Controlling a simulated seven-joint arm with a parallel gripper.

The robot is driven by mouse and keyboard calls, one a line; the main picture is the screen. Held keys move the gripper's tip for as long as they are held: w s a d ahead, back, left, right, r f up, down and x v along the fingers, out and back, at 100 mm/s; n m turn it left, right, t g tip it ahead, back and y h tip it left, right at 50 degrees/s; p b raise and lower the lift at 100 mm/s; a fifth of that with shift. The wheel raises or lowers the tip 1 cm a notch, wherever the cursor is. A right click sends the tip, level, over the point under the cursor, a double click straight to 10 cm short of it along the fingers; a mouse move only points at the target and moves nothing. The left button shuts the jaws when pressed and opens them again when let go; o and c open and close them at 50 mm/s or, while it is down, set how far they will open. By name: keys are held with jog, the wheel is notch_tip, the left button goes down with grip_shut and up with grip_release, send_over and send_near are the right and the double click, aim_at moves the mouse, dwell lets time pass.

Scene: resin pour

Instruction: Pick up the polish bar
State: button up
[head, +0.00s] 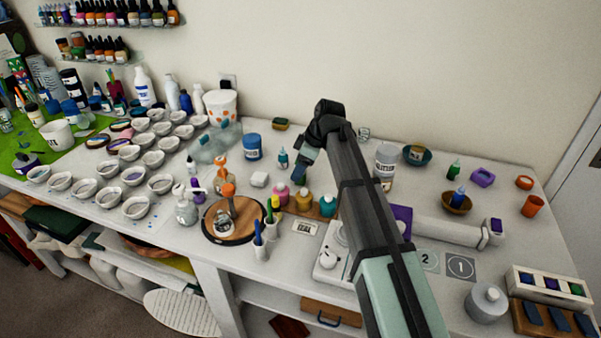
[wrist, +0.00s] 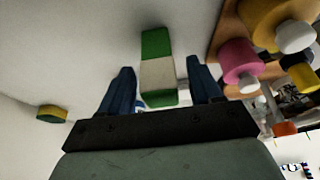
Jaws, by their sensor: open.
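In the wrist view, a green block with a broad pale band, which looks like the polish bar (wrist: 158,75), lies on the white tabletop. My gripper (wrist: 161,68) is open, with one dark blue finger on each side of the bar. A gap of pale surface shows between the bar and each finger, and I cannot tell how far above the table the fingers are. In the head view, my gripper (head: 299,172) points down over the table behind the paint bottles. I cannot make out the bar there; the gripper or arm may hide it.
A pink bottle (head: 283,194), a yellow bottle (head: 304,199) and a teal bottle (head: 327,206) stand close to my gripper. A teal dropper bottle (head: 283,160) and a white block (head: 259,179) are left of it. A sponge (head: 281,124) lies near the wall.

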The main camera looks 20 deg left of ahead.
jog(key=shift+x, duration=0.9)
jog(key=shift+c, duration=0.3)
jog(key=c, duration=1.1)
